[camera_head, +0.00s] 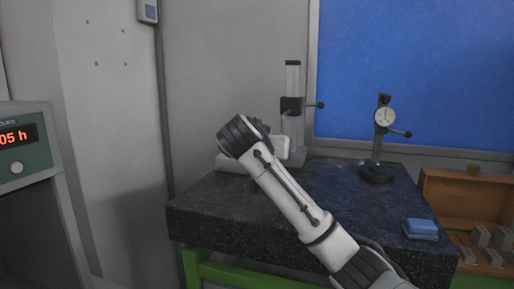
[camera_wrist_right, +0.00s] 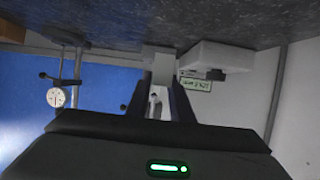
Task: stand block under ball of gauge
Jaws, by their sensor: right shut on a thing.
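My right gripper (camera_wrist_right: 161,84) is shut on a small grey block (camera_wrist_right: 160,61), seen between its fingertips in the upside-down wrist view. In the head view my own wrist hides the fingers and block. A dial gauge (camera_head: 385,117) on a round-footed stand is farther right. No ball tip can be made out. My left gripper is out of view.
The dark stone table (camera_head: 210,205) has clear room at its front left. A blue case (camera_head: 421,226) lies near its right edge. A wooden box (camera_head: 459,190) with several grey blocks is at the right. A panel with a red display (camera_head: 16,136) is at the left.

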